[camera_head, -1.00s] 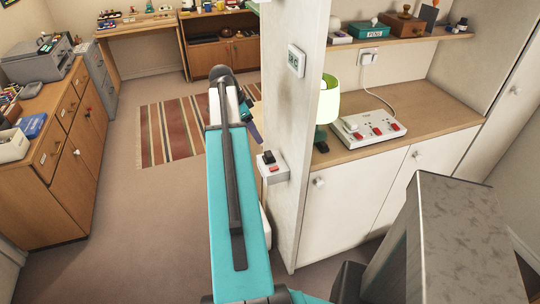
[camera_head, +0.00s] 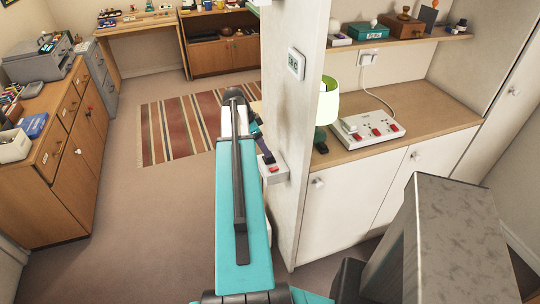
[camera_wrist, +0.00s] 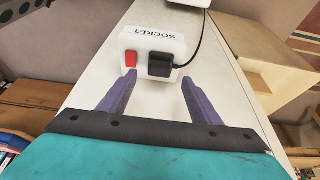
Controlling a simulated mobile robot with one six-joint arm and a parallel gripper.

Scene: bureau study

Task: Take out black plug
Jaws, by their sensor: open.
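The black plug (camera_wrist: 161,65) sits in a white socket box (camera_wrist: 138,42) labelled "SOCKET", with a red switch (camera_wrist: 131,59) beside it. A dark cord runs from the plug up along the right side of the box. In the wrist view my gripper (camera_wrist: 156,84) is open and empty. Its two purple fingers point at the box, one below the switch and the other below and right of the plug; they appear apart from the plug. In the head view the socket box (camera_head: 272,172) is on the end of the white partition, and my gripper's fingers largely hide the plug.
The white partition (camera_head: 300,130) stands beside my arm. A wooden cabinet (camera_head: 60,150) stands at left, with open floor between.

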